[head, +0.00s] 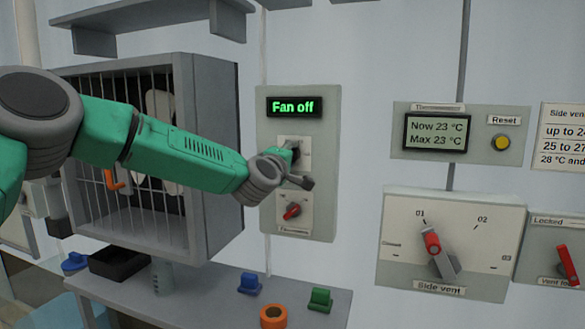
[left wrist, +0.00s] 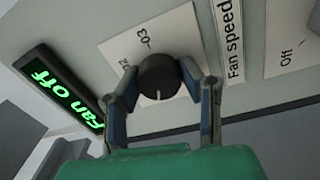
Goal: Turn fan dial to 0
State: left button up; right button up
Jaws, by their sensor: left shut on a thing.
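The fan dial (left wrist: 158,80) is a round black knob with a white pointer line, on a pale plate marked 02 and 03, beside a "Fan speed" label (left wrist: 229,40). The white line points toward the bottom of the left wrist view; the marks there are hidden by my gripper. My left gripper (left wrist: 157,84) is shut on the dial, one finger on each side. In the head view my left gripper (head: 298,168) covers most of the dial on the grey fan panel (head: 324,200). The green display (head: 293,107) reads "Fan off". My right gripper is not in view.
A red-handled switch (head: 292,211) sits just below the dial. A barred cabinet (head: 215,150) stands to the left, behind my arm. The side vent dial (head: 437,250) and thermometer display (head: 437,134) are to the right. A shelf below holds colored parts.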

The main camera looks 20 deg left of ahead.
pick_arm(q)
jog(key=n+b, duration=0.2)
jog(key=n, duration=0.1)
jog(key=n+b, duration=0.1)
jog(key=n, duration=0.1)
jog(key=shift+a+y, duration=0.25)
jog(key=shift+y, duration=0.05)
jog(key=shift+f, duration=0.1)
jog(key=o, duration=1.1)
jog(key=shift+f, duration=0.1)
jog(key=shift+o, duration=0.2)
jog(key=shift+a, duration=0.15)
